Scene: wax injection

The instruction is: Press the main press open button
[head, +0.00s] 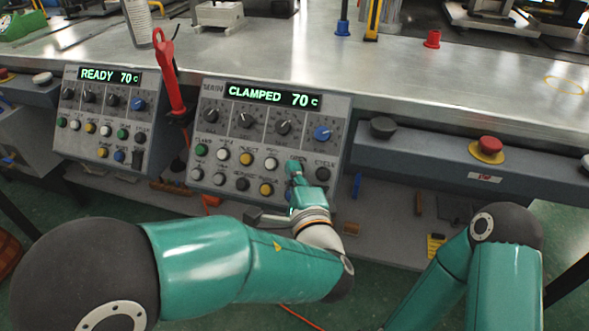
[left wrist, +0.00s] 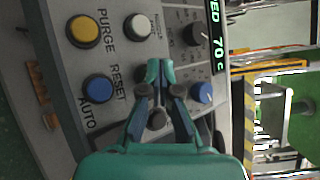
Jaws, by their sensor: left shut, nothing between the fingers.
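The main press panel (head: 338,112) shows CLAMPED 70 c on its display. My left gripper (head: 293,168) is shut and empty, with its fingertips at the spot of the open button in the upper button row. The fingertips cover that button, so I cannot tell whether they touch it or whether it is pressed in. In the left wrist view, the shut fingertips (left wrist: 158,72) lie over the panel beside the blue button (left wrist: 97,91) and the white button (left wrist: 140,26). A black button (left wrist: 157,121) shows between the fingers. My right gripper is out of view.
The black cycle button (head: 322,174) is just right of my fingertips. A yellow button (head: 266,189) sits below left. A second panel (head: 65,143) reads READY 70 c. A red-handled tool (head: 168,75) stands between the panels. A red emergency button (head: 488,145) is on the right.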

